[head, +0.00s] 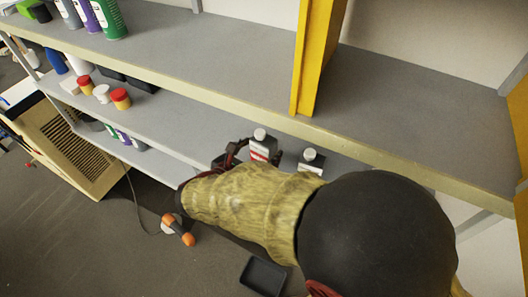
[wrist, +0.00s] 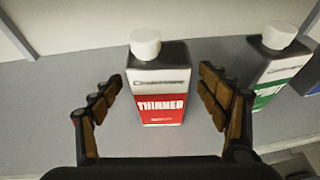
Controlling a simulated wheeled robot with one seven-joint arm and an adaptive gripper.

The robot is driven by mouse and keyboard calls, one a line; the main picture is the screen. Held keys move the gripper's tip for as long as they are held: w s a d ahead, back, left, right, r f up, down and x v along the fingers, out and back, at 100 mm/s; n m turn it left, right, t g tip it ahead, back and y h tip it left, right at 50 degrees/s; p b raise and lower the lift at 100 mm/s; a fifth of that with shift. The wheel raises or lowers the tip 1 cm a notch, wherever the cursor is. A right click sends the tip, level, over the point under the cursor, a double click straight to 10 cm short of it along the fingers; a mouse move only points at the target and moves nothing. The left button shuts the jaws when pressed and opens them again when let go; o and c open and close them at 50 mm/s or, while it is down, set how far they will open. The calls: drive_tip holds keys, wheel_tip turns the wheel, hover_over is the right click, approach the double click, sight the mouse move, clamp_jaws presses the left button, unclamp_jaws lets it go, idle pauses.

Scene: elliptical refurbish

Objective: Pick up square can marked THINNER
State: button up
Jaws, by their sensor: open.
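The square can marked THINNER (wrist: 160,85) stands upright on a grey shelf in the middle of the wrist view. It has a white round cap, a grey and white upper part and a red label. My gripper (wrist: 165,108) is open, with one finger to the left and one to the right of the can. I see a gap between the can and each finger. In the head view the can (head: 263,149) shows on the middle shelf, just beyond my gripper (head: 245,155), which my arm partly hides.
A similar can with a green label (wrist: 275,70) stands to the right, close to the right finger. Red-capped jars (head: 121,99) stand on the left of the middle shelf.

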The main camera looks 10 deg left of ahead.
drive_tip(key=shift+x, duration=1.1)
drive_tip(key=c, duration=0.3)
drive_tip(key=shift+r, duration=0.1)
drive_tip(key=c, duration=1.4)
